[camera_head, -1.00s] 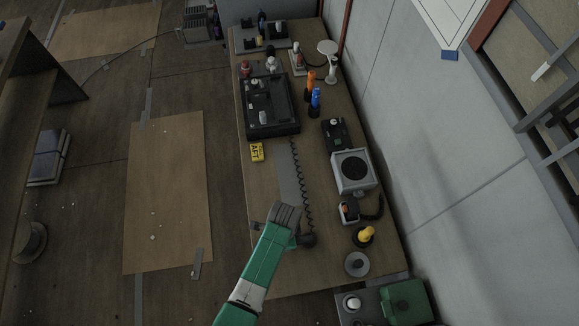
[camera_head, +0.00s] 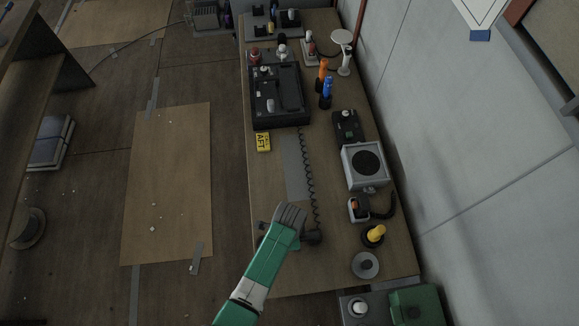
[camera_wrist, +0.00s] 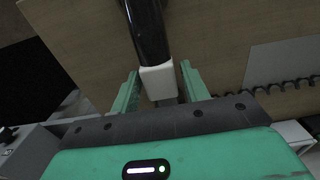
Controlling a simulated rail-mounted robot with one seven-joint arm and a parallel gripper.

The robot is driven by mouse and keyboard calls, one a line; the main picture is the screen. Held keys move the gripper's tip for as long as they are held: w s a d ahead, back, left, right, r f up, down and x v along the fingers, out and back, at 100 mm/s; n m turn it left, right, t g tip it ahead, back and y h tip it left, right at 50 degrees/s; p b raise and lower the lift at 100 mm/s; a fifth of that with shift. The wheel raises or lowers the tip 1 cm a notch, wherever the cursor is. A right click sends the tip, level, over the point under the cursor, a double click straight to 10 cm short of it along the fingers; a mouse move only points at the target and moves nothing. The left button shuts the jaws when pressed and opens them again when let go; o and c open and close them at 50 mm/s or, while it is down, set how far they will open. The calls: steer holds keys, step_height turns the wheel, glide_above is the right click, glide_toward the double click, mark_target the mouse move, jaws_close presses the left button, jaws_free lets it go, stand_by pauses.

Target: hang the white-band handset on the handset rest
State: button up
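In the wrist view, a black handset (camera_wrist: 148,30) runs down from the top edge and ends in a white band (camera_wrist: 158,82). My gripper's two green fingers (camera_wrist: 159,88) stand on either side of the white band, with a narrow gap at the right finger. The gripper looks open around it. In the head view, my gripper (camera_head: 290,215) is low over the near part of the bench and hides most of the handset. A dark end (camera_head: 312,237) shows beside it, where a coiled cord (camera_head: 309,180) arrives. I cannot clearly identify the handset rest.
A black console (camera_head: 278,95) stands farther up the bench (camera_head: 275,185), with a yellow AFT tag (camera_head: 263,142) below it. To the right are a speaker box (camera_head: 364,166), an orange-and-grey device (camera_head: 358,208), a yellow knob (camera_head: 374,235) and a grey disc (camera_head: 365,265). The wall borders the right side.

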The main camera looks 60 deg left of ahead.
jaws_close()
step_height(320, 180, up, 7)
steer(key=p, duration=0.7)
steer(key=shift+r, duration=0.15)
steer(key=w+d+r+n, duration=0.2)
steer(key=w+d+r, duration=0.4)
steer(key=d+r, duration=0.4)
steer(key=w+d+r+n, duration=0.3)
steer(key=w+d+r, duration=0.3)
steer(key=d+r, duration=0.5)
steer(key=shift+d+r, duration=0.3)
steer(key=shift+r, duration=0.3)
steer(key=shift+w, duration=0.15)
